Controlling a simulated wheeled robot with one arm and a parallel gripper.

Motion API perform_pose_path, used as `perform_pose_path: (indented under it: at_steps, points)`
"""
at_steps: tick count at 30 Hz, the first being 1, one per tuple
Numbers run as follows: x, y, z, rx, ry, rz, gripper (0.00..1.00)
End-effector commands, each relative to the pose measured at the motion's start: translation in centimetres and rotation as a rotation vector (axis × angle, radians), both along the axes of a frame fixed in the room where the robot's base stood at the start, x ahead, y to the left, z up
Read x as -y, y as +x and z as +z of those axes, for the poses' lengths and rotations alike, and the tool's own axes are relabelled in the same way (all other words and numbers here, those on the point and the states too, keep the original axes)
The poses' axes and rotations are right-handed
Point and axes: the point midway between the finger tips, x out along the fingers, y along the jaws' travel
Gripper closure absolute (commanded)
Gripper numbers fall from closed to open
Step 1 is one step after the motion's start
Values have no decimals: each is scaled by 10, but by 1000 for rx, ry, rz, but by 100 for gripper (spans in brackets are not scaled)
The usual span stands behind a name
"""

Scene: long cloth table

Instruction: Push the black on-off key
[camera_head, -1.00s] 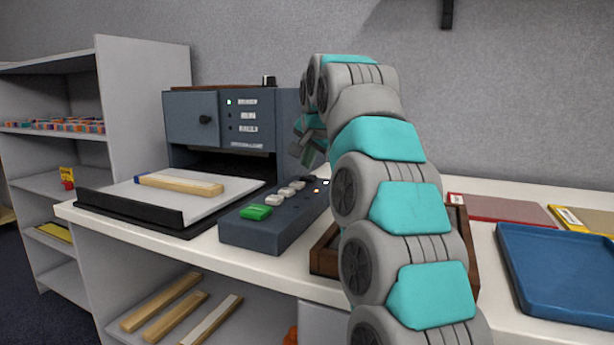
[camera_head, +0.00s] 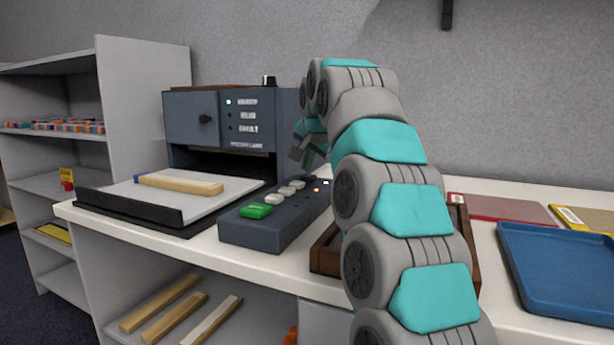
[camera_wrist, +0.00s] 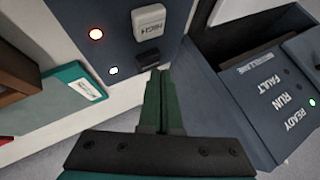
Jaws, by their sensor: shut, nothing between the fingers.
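The black key (camera_wrist: 149,57) sits at the end of the key row on the dark blue control box (camera_head: 262,236), beside a white key marked HIGH (camera_wrist: 148,20). In the head view the black key (camera_head: 308,178) is small, just below my gripper (camera_head: 306,163). In the wrist view my gripper (camera_wrist: 158,75) has its green fingers together and empty. Their tips appear right at the black key's near edge; I cannot tell whether they touch it. A red-orange lamp (camera_wrist: 96,33) and a white lamp (camera_wrist: 113,70) glow beside the keys.
A green key (camera_head: 255,211) and several pale keys (camera_head: 285,193) share the box. The dark machine (camera_head: 232,122) with status lamps stands behind, a tray with a wooden strip (camera_head: 180,184) left. A brown wooden tray (camera_head: 326,252) and a blue tray (camera_head: 560,270) lie right.

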Motion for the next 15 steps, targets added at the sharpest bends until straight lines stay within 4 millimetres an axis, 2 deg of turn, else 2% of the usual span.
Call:
perform_pose_path:
  at_steps: [15]
  points:
    - [0, 0, -6, 0, 0, 0, 100]
